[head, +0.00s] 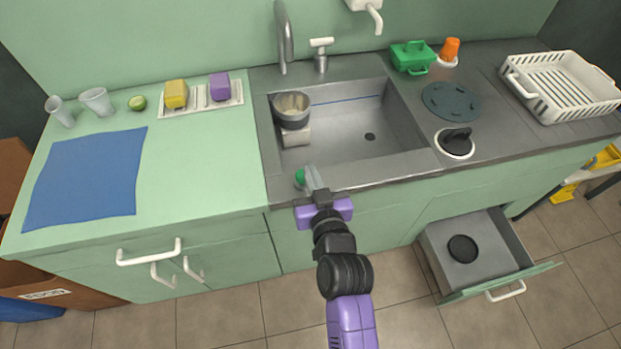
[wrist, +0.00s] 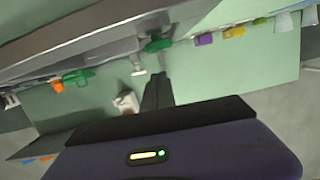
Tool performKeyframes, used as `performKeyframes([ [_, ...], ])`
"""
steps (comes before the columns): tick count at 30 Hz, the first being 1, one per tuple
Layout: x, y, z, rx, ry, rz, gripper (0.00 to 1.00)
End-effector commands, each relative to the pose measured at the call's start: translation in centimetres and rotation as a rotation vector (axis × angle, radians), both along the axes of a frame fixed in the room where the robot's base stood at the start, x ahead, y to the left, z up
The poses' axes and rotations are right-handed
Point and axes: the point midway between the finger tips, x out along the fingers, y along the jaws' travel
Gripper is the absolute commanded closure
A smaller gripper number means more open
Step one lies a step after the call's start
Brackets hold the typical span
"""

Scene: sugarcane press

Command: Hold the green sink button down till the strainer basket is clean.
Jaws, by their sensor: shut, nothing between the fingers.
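The green sink button (head: 299,178) is on the sink's front rim, near its left corner. It also shows in the wrist view (wrist: 158,44), just beyond my fingertips. My gripper (head: 311,178) is shut and empty, its fingertips close beside the button in the head view. I cannot tell whether they touch it or whether it is pressed. The strainer basket (head: 291,112) is a grey round bowl at the sink's back left, on a light block (head: 296,136). Beige residue (head: 293,102) shows inside it.
The sink basin (head: 345,130) is otherwise bare around its drain. The faucet (head: 284,40) and a soap pump (head: 320,55) stand behind it. A green caddy (head: 412,57), dark mat (head: 450,101) and white rack (head: 562,86) are to the right. A drawer (head: 470,262) hangs open below.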

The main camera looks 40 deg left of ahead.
Motion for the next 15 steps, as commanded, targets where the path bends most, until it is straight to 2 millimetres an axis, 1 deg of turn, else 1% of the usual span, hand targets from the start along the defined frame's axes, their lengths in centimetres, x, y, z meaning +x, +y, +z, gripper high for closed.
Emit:
performKeyframes([
  [1,-0.1,0.0,-1.0,-0.002,0.003,0.000,1.00],
  [6,-0.1,0.1,-2.3,-0.001,0.001,0.000,1.00],
  [15,-0.1,0.1,-2.6,0.000,0.000,-0.001,1.00],
])
